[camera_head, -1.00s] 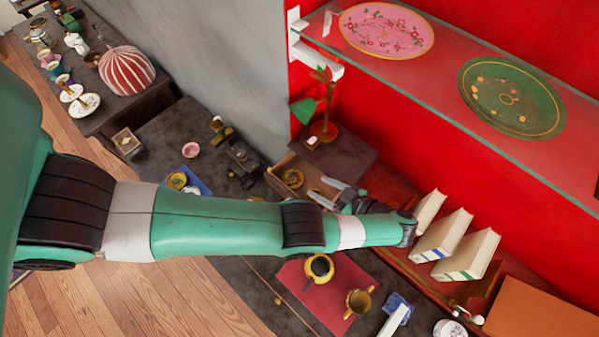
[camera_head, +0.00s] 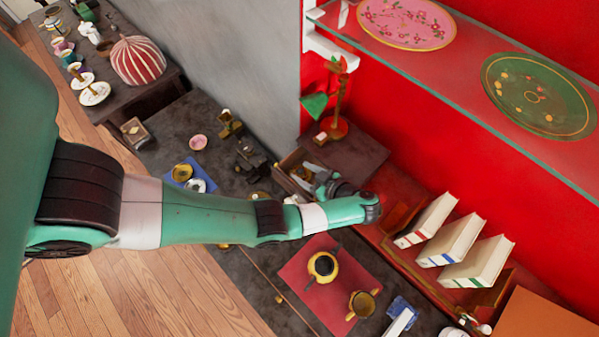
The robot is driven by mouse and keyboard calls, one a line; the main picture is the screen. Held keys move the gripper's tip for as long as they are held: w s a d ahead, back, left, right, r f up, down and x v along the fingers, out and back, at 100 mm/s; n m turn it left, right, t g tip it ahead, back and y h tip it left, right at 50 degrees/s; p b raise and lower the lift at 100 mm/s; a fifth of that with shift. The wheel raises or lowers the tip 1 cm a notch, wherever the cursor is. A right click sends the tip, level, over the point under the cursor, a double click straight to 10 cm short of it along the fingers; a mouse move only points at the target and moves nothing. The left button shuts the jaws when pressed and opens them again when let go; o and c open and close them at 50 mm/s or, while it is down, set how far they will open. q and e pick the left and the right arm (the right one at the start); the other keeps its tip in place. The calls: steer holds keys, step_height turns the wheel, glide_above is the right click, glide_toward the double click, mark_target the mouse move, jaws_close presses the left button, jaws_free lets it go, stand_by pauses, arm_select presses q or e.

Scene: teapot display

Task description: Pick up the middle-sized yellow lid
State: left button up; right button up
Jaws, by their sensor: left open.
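My left gripper (camera_head: 305,176) is open, its pale fingers over the small open wooden drawer (camera_head: 284,174) in front of the dark box. A round yellow lid lies in this drawer, now mostly hidden by the fingers; I cannot tell whether they touch it. A yellowish piece (camera_head: 258,196) shows just above my left forearm, partly hidden. On the red cloth stand a yellow teapot (camera_head: 322,265) with a dark opening and a yellow cup-like pot (camera_head: 362,304). My right gripper is not in view.
Three upright books (camera_head: 455,240) are to the right. A glass shelf (camera_head: 455,93) with a pink and a green plate overhangs the upper right.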

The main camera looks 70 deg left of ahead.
mark_target(303, 176)
arm_select(q)
steer(key=shift+a, duration=0.25)
jaws_close()
stand_by(0.3)
step_height(303, 176, up, 10)
steer(key=p, duration=0.8)
steer(key=shift+p, duration=0.4)
